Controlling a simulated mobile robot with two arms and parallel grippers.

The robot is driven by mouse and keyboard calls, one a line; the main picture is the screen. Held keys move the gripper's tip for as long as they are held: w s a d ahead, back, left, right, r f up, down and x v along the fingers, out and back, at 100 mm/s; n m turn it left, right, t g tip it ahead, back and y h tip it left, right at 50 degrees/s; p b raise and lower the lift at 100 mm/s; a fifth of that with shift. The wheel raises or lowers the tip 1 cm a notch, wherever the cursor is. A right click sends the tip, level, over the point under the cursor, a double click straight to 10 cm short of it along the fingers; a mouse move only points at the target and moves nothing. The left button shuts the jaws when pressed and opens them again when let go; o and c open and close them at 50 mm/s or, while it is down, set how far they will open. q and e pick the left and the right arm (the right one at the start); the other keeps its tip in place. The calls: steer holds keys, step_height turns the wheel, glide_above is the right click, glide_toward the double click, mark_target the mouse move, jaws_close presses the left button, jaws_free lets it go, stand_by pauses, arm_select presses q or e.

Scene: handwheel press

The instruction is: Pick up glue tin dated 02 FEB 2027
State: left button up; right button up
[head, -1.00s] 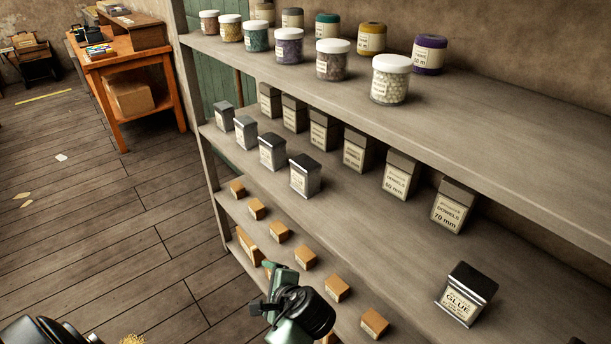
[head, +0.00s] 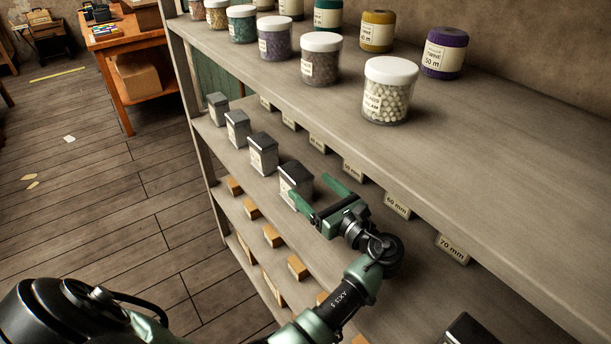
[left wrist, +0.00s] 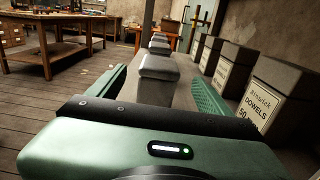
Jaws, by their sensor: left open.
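Several grey metal tins stand in a row along the front of the middle shelf in the head view. The nearest tin of that row (head: 295,180) is at my left gripper (head: 309,187). The gripper is open, with its two green fingers reaching toward the tin. In the left wrist view this tin (left wrist: 157,68) stands upright between the open fingers (left wrist: 160,80). Behind it are further tins (left wrist: 159,47). Another dark tin (head: 466,331) is cut off at the bottom right of the head view. I cannot read any date. My right gripper is not in view.
Dowel boxes (left wrist: 275,94) line the back of the middle shelf, right of my left gripper. The upper shelf (head: 470,130) overhangs, carrying jars (head: 388,92) and twine spools (head: 443,55). Small wooden blocks (head: 272,236) sit on the shelf below. Open floor lies left.

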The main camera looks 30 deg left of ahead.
mark_target(296, 174)
arm_select(q)
steer(key=shift+w+a+r, duration=0.1)
steer(key=shift+a+r, duration=0.05)
steer(key=shift+x, duration=0.9)
steer(key=shift+a, duration=0.3)
steer(key=x, duration=0.1)
steer(key=p+x, duration=0.1)
steer(key=x, duration=0.2)
steer(key=shift+w+a+f, duration=0.1)
steer(key=shift+a+f, duration=0.05)
steer(key=shift+f, duration=0.15)
steer(key=shift+w+a+f, duration=0.1)
steer(key=shift+w+a, duration=0.05)
steer(key=shift+a, duration=0.2)
steer(key=shift+d, duration=0.1)
jaws_close()
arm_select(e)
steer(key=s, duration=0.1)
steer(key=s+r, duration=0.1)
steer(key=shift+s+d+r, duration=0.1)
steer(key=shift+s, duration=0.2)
